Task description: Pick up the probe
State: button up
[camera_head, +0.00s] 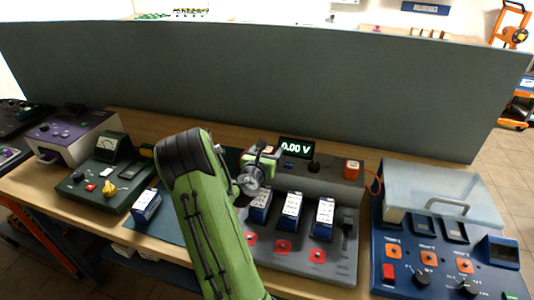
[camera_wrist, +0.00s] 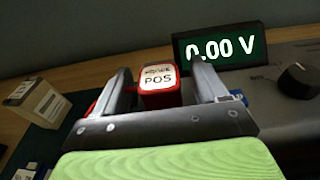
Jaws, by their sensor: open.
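The probe is a red block with a white label reading "PROBE POS" (camera_wrist: 159,88). In the wrist view it stands between the two fingers of my gripper (camera_wrist: 160,88), with dark gaps at its sides. My gripper is open around it. In the head view my gripper (camera_head: 258,166) is at the left end of the grey tester, left of the display. A bit of red and white there (camera_head: 267,150) is likely the probe, mostly hidden by my gripper. The probe's lower part is hidden.
The display (camera_wrist: 221,48) reads 0.00 V, close right of my gripper; a dark knob (camera_wrist: 298,80) is beyond it. An orange-red block (camera_head: 353,167) with a cable sits at the tester's right end. Blue-white batteries (camera_head: 291,212) stand in front. A grey partition (camera_head: 260,80) rises behind.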

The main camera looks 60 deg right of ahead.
jog(key=c, duration=1.1)
jog(key=shift+o, duration=0.2)
jog(key=shift+r, duration=0.1)
